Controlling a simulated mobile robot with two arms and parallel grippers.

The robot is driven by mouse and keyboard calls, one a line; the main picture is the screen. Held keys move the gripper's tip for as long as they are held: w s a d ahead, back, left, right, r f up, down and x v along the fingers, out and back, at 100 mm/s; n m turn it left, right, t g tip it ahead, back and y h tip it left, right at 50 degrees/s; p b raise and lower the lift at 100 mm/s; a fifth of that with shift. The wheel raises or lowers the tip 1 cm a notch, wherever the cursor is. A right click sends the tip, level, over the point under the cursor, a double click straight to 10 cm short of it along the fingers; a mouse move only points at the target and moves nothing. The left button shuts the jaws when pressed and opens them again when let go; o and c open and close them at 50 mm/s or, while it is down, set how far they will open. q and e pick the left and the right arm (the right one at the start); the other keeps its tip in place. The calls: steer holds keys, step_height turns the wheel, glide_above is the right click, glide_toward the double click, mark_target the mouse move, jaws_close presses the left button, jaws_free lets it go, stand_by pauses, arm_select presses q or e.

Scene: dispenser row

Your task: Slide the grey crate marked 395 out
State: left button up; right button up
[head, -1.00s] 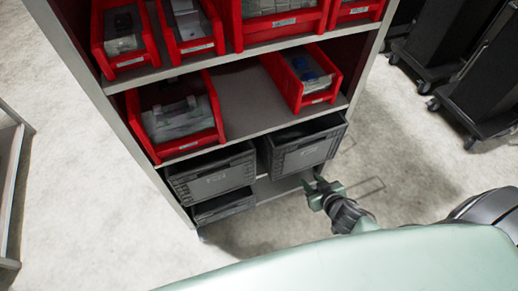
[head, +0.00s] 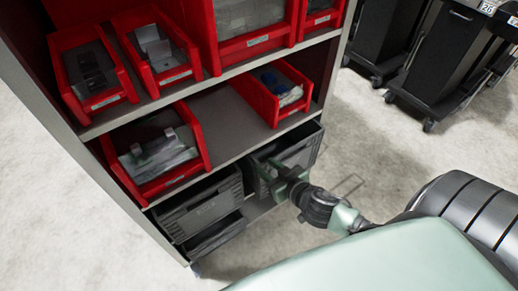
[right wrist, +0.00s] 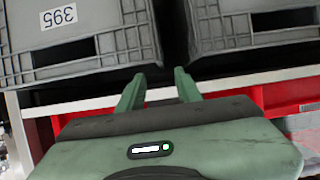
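The grey crate marked 395 (right wrist: 75,45) shows its label upside down at the left of the right wrist view. In the head view I take it to be the right-hand lower crate (head: 297,156); its label cannot be read there. My right gripper (head: 285,178) is in front of that crate's left part. In the right wrist view my right gripper (right wrist: 158,76) is open and empty, its two fingers apart near the crate's rim and the gap to the neighbouring crate. Contact cannot be told. My left gripper is not in view.
Another grey crate (head: 203,212) sits left of it, with a lower crate (head: 215,236) beneath. Red bins (head: 155,152) stand on the shelves above. Black wheeled units (head: 445,65) stand at the right. The floor (head: 375,150) between is clear.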

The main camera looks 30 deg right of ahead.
mark_target(253, 157)
steer(key=x, duration=1.1)
steer(key=shift+w+b, duration=0.1)
steer(key=shift+b, duration=0.2)
steer(key=shift+c, duration=0.3)
jaws_close()
stand_by(0.6)
